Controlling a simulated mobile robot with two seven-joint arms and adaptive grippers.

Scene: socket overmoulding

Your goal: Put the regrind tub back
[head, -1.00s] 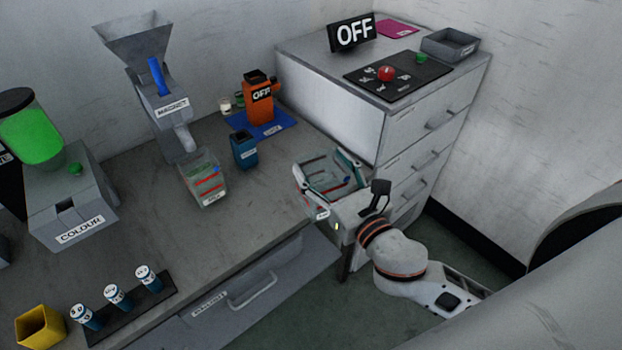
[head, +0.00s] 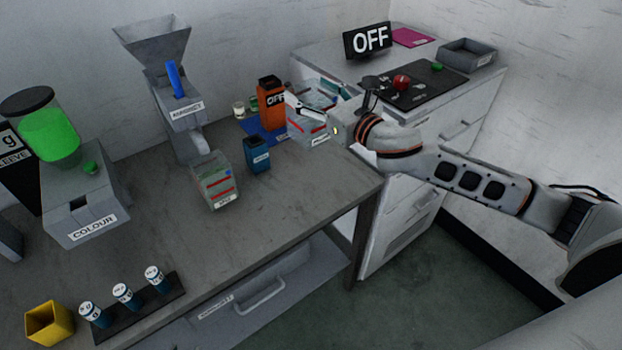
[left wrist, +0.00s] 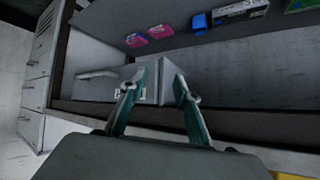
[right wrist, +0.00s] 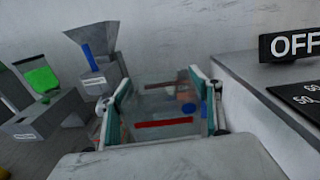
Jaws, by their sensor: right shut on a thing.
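My right gripper (head: 322,100) is shut on a clear tub with a red stripe, taken to be the regrind tub (head: 305,130); its label is too small to read. In the right wrist view the tub (right wrist: 165,124) sits between the teal fingers (right wrist: 160,100). I cannot tell whether it touches the bench. A similar tub (head: 217,183) stands below the magnet hopper. My left gripper (left wrist: 160,85) is open and empty, facing a drawer front; the head view does not show it.
A blue cup (head: 257,155) stands between the two tubs. The orange unit (head: 271,98) stands on a blue mat (head: 255,129). The cabinet (head: 345,60) bears an OFF sign, a control panel and a grey tray (head: 467,54).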

